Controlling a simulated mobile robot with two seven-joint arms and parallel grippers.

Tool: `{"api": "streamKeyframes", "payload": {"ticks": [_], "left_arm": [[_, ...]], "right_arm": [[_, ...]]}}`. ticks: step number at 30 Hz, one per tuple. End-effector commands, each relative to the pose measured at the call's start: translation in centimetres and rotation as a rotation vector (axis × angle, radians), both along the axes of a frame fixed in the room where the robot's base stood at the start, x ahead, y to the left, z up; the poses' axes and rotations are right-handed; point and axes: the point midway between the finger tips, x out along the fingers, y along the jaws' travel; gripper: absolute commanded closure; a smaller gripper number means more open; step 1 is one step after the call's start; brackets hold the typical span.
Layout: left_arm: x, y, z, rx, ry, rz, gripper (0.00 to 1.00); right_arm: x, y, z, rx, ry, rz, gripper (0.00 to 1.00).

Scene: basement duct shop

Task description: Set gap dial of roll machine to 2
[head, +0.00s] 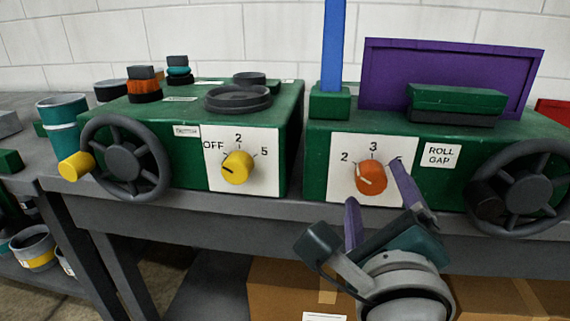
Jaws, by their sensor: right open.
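The roll machine is a green box (316,160) at the right with a "ROLL GAP" label (441,155). Its orange gap dial (371,178) sits on a white plate showing 2 at the upper left and 3 at the top; a third mark at the upper right is hidden by a finger. The dial's pale pointer mark is on its left side, below the direction of the 2. My right gripper (374,183) is open with purple fingers, one below left of the dial and one at its right. I cannot tell whether they touch it. My left gripper is not in view.
A second green machine (190,110) stands at the left with a yellow dial (238,168) marked OFF, 2 and 5. Black handwheels stand at the left (124,160) and right (524,190). A blue post (334,45) rises behind. Cardboard boxes (275,290) are under the bench.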

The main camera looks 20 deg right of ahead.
Motion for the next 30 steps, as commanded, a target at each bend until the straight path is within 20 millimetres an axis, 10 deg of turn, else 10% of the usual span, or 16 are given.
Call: {"api": "streamKeyframes", "payload": {"ticks": [12, 30], "left_arm": [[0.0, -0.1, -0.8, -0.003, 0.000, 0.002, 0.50], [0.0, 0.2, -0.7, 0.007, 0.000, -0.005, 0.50]], "right_arm": [[-6.5, 3.9, 0.0, 0.001, 0.002, 0.000, 0.21], [-7.0, 4.3, 0.3, -0.004, 0.000, 0.006, 0.21]]}}
